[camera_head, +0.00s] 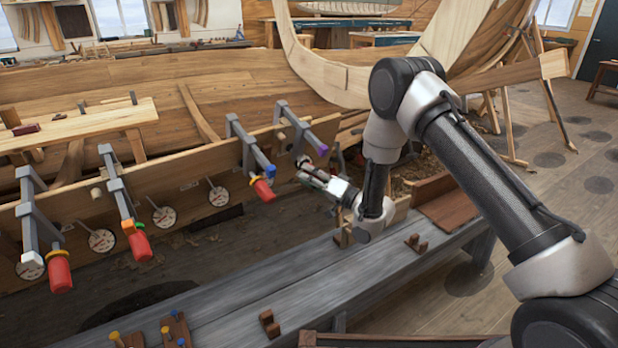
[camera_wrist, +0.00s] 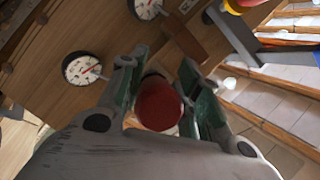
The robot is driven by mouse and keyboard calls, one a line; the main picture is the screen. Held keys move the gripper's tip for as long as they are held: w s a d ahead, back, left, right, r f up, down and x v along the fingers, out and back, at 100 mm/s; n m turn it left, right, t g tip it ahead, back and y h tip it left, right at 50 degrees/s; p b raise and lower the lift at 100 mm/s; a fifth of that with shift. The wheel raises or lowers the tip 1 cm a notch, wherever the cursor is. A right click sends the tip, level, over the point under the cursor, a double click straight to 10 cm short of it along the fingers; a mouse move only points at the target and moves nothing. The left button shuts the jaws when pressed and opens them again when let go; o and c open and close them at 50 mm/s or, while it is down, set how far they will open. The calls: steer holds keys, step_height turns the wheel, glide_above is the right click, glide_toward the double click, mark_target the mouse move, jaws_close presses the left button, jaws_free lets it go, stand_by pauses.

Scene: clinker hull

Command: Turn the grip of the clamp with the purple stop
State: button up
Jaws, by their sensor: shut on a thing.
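The clamp with the purple stop (camera_head: 316,147) is the rightmost of the row on the plank in the head view. My gripper (camera_head: 307,169) is at its lower end and hides the clamp's grip there. In the wrist view a dark red, round grip (camera_wrist: 160,105) sits between the two green-padded fingers of my gripper (camera_wrist: 158,78). The fingers are shut on it from both sides. The far end of the grip and its screw are hidden.
A clamp with a blue stop (camera_head: 270,170) and red grip (camera_head: 263,190) stands just left. More clamps and several dials (camera_head: 165,217) line the plank (camera_head: 165,180). A grey bench (camera_head: 290,290) runs below, holding small wooden blocks (camera_head: 268,323).

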steer(key=shift+s+d+f, duration=0.1)
steer(key=shift+f, duration=0.05)
stand_by(0.3)
steer(key=o, duration=1)
steer(key=shift+o, duration=0.2)
steer(key=v, duration=1.2)
